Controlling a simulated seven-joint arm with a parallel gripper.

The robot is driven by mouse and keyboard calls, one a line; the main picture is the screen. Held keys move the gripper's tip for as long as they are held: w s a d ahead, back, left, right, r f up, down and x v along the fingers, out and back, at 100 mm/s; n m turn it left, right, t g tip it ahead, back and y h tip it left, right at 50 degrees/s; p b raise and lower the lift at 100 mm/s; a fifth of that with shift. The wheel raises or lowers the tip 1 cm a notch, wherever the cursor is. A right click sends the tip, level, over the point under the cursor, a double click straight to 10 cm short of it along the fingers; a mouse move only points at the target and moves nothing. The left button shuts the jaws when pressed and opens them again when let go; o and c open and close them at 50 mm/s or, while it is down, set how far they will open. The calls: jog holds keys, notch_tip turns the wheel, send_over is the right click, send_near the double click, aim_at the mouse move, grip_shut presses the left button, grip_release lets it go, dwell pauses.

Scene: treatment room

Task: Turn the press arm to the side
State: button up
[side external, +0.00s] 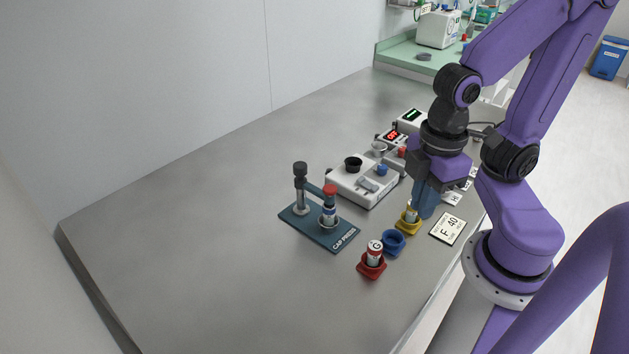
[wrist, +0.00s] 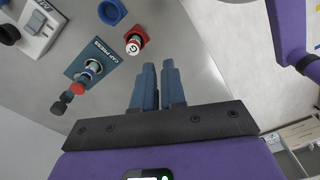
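The cap press is a teal base plate (side external: 318,228) with a post topped by a black knob (side external: 300,169). Its short press arm (side external: 314,189) reaches from the post toward a red knob (side external: 330,189), over a white vial with a blue band (side external: 329,214). In the wrist view the base plate (wrist: 106,52) lies left of my fingers, with the red knob (wrist: 77,89) and black knob (wrist: 58,108) toward lower left. My gripper (side external: 422,212) points down right of the press, near the yellow holder, apart from the press. Its fingers (wrist: 159,66) look together and empty.
A red holder with a red-and-white vial (side external: 371,265), a blue holder (side external: 394,242) and a yellow holder (side external: 407,226) stand in a row between press and gripper. A white device (side external: 363,184) stands behind. The table left of the press is clear.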

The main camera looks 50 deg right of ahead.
jog(key=o, duration=0.5)
jog(key=shift+w+a+r, duration=0.1)
jog(key=shift+w+a, duration=0.05)
jog(key=shift+w, duration=0.1)
jog(key=shift+o, duration=1.3)
jog(key=w+a+r+m, duration=0.2)
jog(key=w+r+m, duration=0.1)
jog(key=w+m, duration=0.3)
jog(key=shift+w+a, duration=0.4)
jog(key=shift+w, duration=0.6)
notch_tip(320, 180, up, 6)
jog(key=m, duration=1.6)
send_over(300, 164)
notch_tip(300, 164, down, 18)
jog(key=shift+r, duration=0.25)
grip_shut()
